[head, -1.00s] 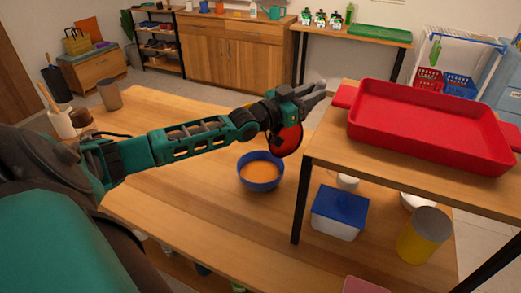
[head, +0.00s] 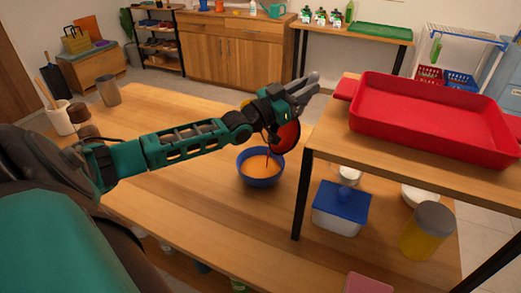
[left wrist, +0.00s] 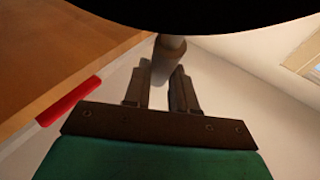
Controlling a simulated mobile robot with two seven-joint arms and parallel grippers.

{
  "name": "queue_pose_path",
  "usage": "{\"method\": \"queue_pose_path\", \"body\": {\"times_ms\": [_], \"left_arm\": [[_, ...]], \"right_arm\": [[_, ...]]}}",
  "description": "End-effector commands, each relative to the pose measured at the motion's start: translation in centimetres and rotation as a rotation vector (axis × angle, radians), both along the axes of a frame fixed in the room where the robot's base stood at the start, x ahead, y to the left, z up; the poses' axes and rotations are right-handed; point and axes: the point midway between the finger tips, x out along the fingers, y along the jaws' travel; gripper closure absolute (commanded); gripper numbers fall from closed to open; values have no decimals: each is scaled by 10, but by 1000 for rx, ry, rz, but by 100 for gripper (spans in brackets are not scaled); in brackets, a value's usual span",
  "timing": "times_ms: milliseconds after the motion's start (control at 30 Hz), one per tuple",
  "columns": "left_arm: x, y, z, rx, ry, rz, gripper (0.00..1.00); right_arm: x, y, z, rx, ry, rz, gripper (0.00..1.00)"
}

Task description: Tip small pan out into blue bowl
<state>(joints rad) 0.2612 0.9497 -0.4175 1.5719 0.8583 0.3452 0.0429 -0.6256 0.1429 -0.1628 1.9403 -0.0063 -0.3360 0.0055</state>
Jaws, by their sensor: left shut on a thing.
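The blue bowl (head: 261,180) stands upright on the wooden table in the head view, with orange contents inside. My left gripper (head: 306,86) is above and to the right of it, shut on the grey handle of the small pan. The small pan (head: 288,134), red-orange in the head view, hangs steeply tilted over the bowl's right side, apart from it. A thin dark stream runs from the pan's left side down into the bowl. In the left wrist view, the pan (left wrist: 190,12) is a dark shape above the fingers. My right gripper is not in view.
A raised wooden shelf with a red tray (head: 430,115) stands right of the bowl. Beneath it are a blue-lidded box (head: 341,203) and a yellow canister (head: 427,232). Cups and a utensil pot (head: 60,117) stand at the table's left. The table left of the bowl is mostly clear.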

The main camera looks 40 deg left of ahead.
Motion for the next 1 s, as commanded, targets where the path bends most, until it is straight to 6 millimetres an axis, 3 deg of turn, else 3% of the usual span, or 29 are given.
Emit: {"method": "queue_pose_path", "body": {"times_ms": [1000], "left_arm": [[-18, 8, 8, -51, -104, -1, 100]], "right_arm": [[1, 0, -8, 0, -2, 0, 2]]}}
